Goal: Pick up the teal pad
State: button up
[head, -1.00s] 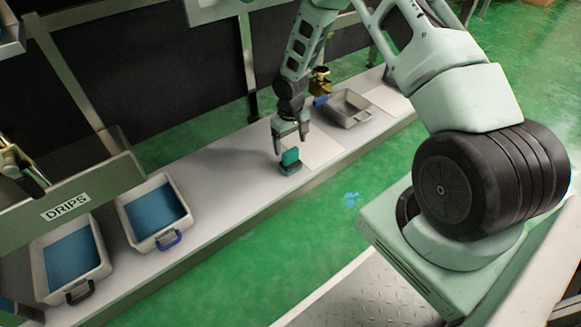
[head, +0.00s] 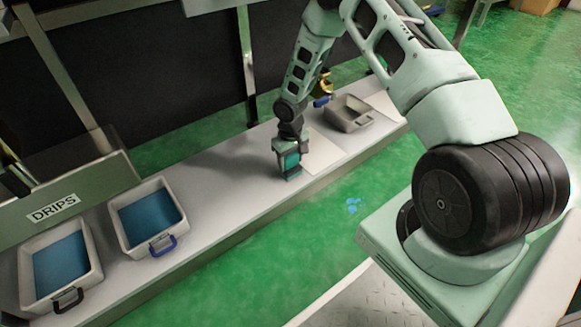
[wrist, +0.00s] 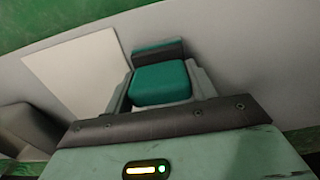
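The teal pad (wrist: 162,83) shows between the two fingers of my gripper in the wrist view. It is a block with rounded edges and a dark grey and teal piece (wrist: 158,50) beyond it. In the head view the pad (head: 290,160) is on the pale bench, partly covered by my gripper (head: 288,166). The fingers are down at the pad's height, one on each side and very close to it. I cannot tell whether they press on it. The pad's lower part is mostly hidden.
A white sheet (head: 322,152) lies beside the pad on the bench (head: 225,185). A grey tray (head: 348,114) stands farther right. Two trays with blue inside, one with a blue handle (head: 148,218) and one with a black handle (head: 62,265), stand at left below the DRIPS sign (head: 53,208).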

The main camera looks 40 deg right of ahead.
jog(key=shift+c, duration=1.3)
notch_tip(320, 180, up, 18)
jog(key=p, duration=0.9)
jog(key=shift+o, duration=1.2)
jog(key=shift+c, duration=0.4)
